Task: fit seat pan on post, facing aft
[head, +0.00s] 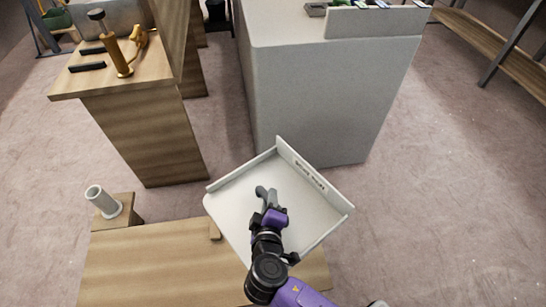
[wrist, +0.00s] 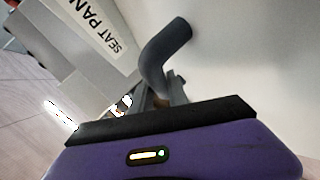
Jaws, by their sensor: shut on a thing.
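The seat pan (head: 300,215) is a white tray-like panel with low raised edges and a taller labelled lip along its upper right side. It is held tilted above the wooden bench at bottom centre. My gripper (head: 268,200) is shut on the grey curved handle on the pan's face. In the wrist view the handle (wrist: 165,50) rises from between the jaws, and the "SEAT PAN" label shows on the pan's lip (wrist: 90,25). The post (head: 102,200) is a short, light grey hollow tube, leaning, on a small wooden block at left, apart from the pan.
A grey cabinet (head: 315,100) stands close behind the pan. A wooden counter (head: 140,85) with a brass fitting (head: 120,55) is at upper left. Open floor lies at right.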

